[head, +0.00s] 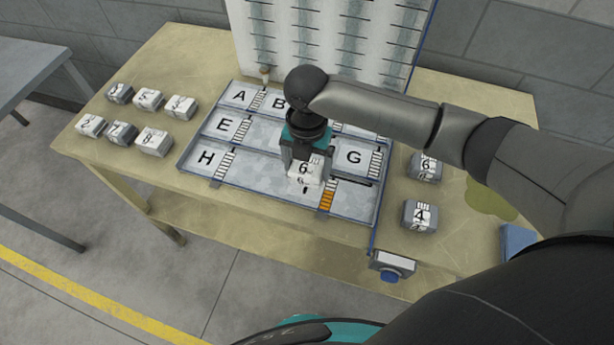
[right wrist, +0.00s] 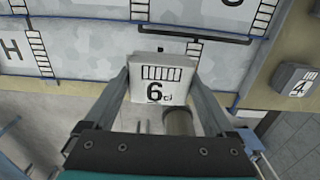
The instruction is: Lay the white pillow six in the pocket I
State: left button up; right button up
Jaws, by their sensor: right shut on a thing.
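The white pillow six (head: 303,176) is in my right gripper (head: 301,158), which is shut on it. In the right wrist view the pillow (right wrist: 160,82) sits between the two fingers (right wrist: 158,90), with its 6 and bar marks facing up. It is over the front row of the tray, in the pocket I area (head: 262,172), right of H. A dark mark just below the pillow seems to be part of the letter I; the pillow hides the rest. I cannot tell whether the pillow touches the floor. My left gripper is out of view.
The tray (head: 279,204) has raised dividers and striped ladders, one orange (head: 327,196). Several pillows stand left of the tray (head: 148,99). A grey six (head: 425,167) and grey four (head: 420,216) stand right. A box with a blue button (head: 391,267) is at the front edge.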

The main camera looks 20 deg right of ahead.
aim_at(307, 178)
jog(key=shift+f+b, duration=0.3)
jog(key=shift+f, duration=1.9)
jog(key=shift+f, duration=0.2)
jog(key=o, duration=1)
jog(key=shift+o, duration=0.2)
jog(key=shift+r, duration=0.1)
notch_tip(307, 178, up, 12)
jog(key=shift+r+p, duration=0.15)
jog(key=shift+p, duration=0.6)
